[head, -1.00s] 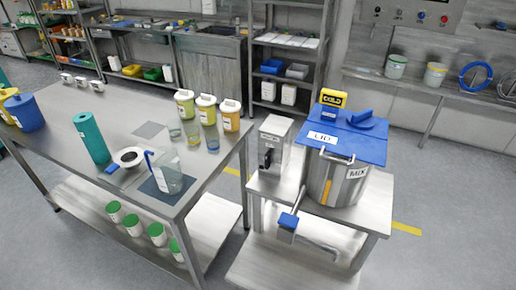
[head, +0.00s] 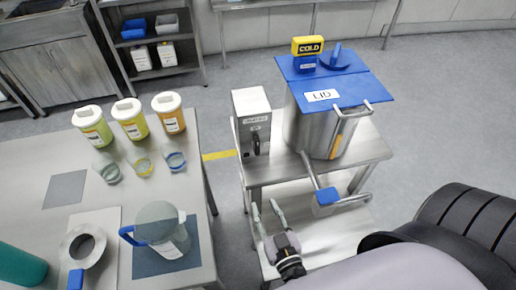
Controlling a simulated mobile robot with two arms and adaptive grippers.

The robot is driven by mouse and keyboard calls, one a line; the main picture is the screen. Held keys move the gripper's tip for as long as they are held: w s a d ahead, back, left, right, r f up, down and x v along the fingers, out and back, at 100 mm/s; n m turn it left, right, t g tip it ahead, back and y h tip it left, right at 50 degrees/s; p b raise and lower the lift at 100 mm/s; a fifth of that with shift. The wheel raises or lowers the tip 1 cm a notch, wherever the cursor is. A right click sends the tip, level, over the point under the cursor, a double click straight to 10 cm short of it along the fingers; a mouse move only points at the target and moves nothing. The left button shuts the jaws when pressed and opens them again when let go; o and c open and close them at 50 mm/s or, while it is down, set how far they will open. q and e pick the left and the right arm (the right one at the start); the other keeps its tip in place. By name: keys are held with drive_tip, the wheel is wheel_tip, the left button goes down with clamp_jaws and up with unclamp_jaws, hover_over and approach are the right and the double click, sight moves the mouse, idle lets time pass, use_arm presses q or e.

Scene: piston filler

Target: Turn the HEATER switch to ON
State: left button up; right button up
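The heater box (head: 243,103) is a grey metal box standing on the small steel stand, left of the steel tank. A black switch knob (head: 256,143) sits on its front face; its handle looks roughly upright. The small label above it is too small to read well. My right gripper (head: 265,204) is in front of the stand and below the box, its two fingers spread apart with nothing between them. It points up the picture, toward the box, and is clear of the knob. My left gripper is not in the head view.
The steel tank (head: 305,128) with its blue lid (head: 365,88) and yellow COLD sign (head: 308,45) is right of the box. A long table (head: 120,195) with a jug (head: 160,222) and lidded jars is at left.

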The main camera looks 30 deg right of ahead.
wheel_tip(320, 180, up, 5)
drive_tip(key=d+m+h, duration=0.2)
drive_tip(key=p, duration=0.3)
approach(258, 147)
drive_tip(key=shift+t, duration=0.3)
drive_tip(key=x, duration=0.9)
drive_tip(key=shift+w+d+f, duration=0.1)
drive_tip(key=shift+w+f, duration=0.2)
drive_tip(key=shift+f, duration=0.05)
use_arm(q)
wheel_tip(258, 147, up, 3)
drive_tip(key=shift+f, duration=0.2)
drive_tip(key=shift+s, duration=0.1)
use_arm(e)
drive_tip(key=shift+c, duration=0.5)
clamp_jaws()
